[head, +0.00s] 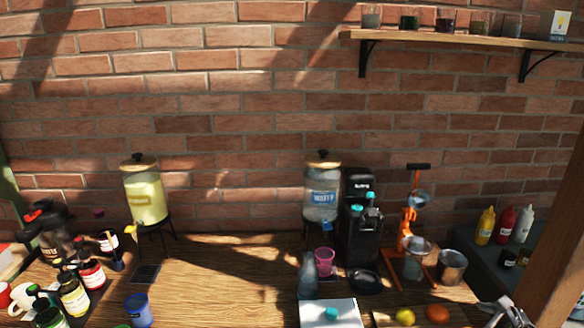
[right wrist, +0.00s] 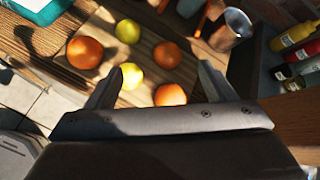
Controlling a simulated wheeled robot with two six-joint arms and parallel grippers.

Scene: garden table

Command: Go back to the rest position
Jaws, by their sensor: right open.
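My right gripper (head: 507,314) shows at the bottom right corner of the head view, at the table's right side. In the right wrist view its two fingers (right wrist: 158,68) are spread apart with nothing held between them. Beyond the fingers lie several oranges and yellow fruits, including an orange (right wrist: 85,52) and a lemon (right wrist: 133,76), on a wooden board. Whether the fingers touch any fruit cannot be told, but they look apart from it. My left gripper is in neither view.
The wooden table (head: 215,270) has a clear middle. A yellow drink dispenser (head: 146,198), a water dispenser (head: 322,195), a black machine (head: 361,235), an orange juicer (head: 409,220) and a metal cup (head: 452,267) stand on it. Sauce bottles (head: 486,226) and a wooden post (head: 556,240) are at right.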

